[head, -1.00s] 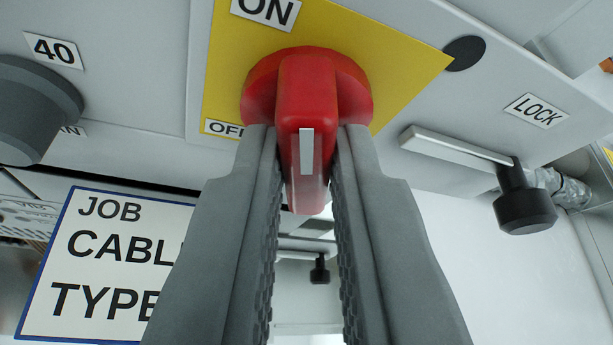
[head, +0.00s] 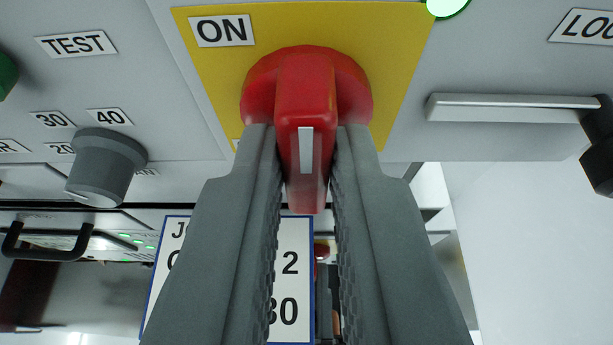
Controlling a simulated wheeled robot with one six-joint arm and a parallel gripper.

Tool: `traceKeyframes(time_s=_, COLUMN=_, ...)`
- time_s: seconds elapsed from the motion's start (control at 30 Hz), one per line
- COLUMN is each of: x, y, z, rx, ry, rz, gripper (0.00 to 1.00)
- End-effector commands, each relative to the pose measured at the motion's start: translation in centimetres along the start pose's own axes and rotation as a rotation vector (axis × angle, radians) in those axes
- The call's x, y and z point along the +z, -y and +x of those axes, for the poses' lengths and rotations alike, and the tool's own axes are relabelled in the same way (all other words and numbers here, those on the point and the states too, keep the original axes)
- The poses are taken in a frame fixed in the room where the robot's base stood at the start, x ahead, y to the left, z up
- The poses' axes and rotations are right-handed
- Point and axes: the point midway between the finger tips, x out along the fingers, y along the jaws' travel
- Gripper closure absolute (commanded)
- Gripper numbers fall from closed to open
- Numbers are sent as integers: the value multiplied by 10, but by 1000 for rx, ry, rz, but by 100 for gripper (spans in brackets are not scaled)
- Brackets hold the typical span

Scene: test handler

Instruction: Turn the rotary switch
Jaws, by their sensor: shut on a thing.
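The red rotary switch (head: 306,95) sits on a yellow plate (head: 370,40) on the grey panel. Its raised handle has a white stripe on its end. An "ON" label (head: 224,31) is at the plate's upper left. The "OFF" label is hidden behind my gripper, apart from perhaps a small edge. My gripper (head: 307,150) is shut on the switch handle, one grey finger on each side. A round lamp (head: 446,4) at the top edge glows green.
A grey knob (head: 106,165) with number labels and a "TEST" label (head: 75,44) are at the left. A latch bar (head: 510,108) with a black knob (head: 600,145) is at the right. A job card (head: 293,262) stands below, partly behind my fingers. A black handle (head: 45,242) is lower left.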

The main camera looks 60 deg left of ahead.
Motion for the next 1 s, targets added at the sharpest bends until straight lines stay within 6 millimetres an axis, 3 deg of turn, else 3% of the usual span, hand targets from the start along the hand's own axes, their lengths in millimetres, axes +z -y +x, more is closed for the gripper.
traceKeyframes(time_s=0.2, x=1, y=0, z=0, rx=0, ry=1, rz=1, gripper=100)
traceKeyframes(time_s=0.23, x=1, y=0, z=0, rx=0, ry=1, rz=1, gripper=81)
traceKeyframes(time_s=0.3, x=1, y=0, z=0, rx=0, ry=1, rz=0, gripper=68)
traceKeyframes(time_s=0.33, x=1, y=0, z=0, rx=0, ry=1, rz=0, gripper=65)
traceKeyframes(time_s=0.67, x=0, y=0, z=-3, rx=1, ry=0, rz=-1, gripper=65)
traceKeyframes(time_s=0.87, x=0, y=-1, z=-26, rx=2, ry=0, rz=-1, gripper=65)
traceKeyframes(time_s=1.0, x=0, y=-1, z=-54, rx=3, ry=0, rz=-1, gripper=65)
